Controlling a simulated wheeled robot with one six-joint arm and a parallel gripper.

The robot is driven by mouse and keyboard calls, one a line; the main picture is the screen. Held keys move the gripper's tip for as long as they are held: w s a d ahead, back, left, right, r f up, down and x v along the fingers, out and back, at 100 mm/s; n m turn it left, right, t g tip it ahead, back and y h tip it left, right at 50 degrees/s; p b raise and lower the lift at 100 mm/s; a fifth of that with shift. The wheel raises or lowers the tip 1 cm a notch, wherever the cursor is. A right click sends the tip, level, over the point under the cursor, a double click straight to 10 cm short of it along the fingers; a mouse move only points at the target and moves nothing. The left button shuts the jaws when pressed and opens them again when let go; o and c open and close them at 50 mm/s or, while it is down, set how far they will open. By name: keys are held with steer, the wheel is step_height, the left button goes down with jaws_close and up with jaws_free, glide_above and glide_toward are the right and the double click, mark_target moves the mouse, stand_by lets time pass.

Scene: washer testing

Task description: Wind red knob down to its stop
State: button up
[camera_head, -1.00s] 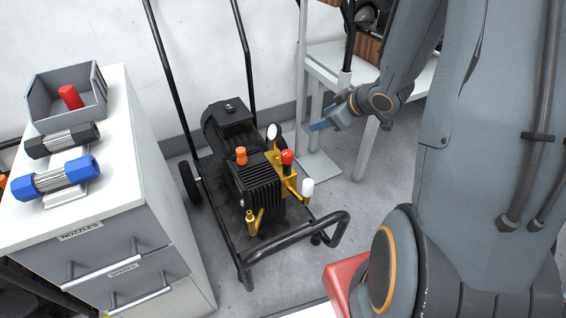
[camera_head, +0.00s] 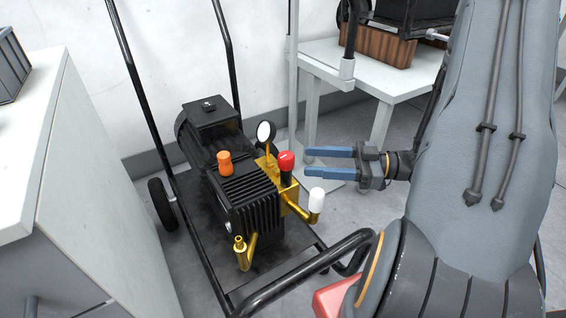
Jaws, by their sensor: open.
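The red knob (camera_head: 286,161) sits on a black stem at the top of the brass valve block (camera_head: 290,197), on the front right of the black pump (camera_head: 245,195). My gripper (camera_head: 308,163) is open, with two blue fingers pointing left, one farther back than the other. Its fingertips are just right of the knob in the picture. A gap shows between them and the knob, and nothing is between the fingers. I cannot tell the exact depth between fingers and knob.
Close to the knob are a round gauge (camera_head: 266,132), a white-capped fitting (camera_head: 316,199) and an orange cap (camera_head: 225,162). The black cart frame (camera_head: 300,276) curves in front. A white cabinet (camera_head: 85,190) stands left, and a white table (camera_head: 385,75) stands behind.

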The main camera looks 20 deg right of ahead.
mark_target(286, 160)
steer(key=shift+b+x, duration=1.7)
steer(key=shift+x, duration=2.25)
steer(key=shift+s, duration=0.1)
steer(key=c, duration=1)
steer(key=shift+c, duration=0.2)
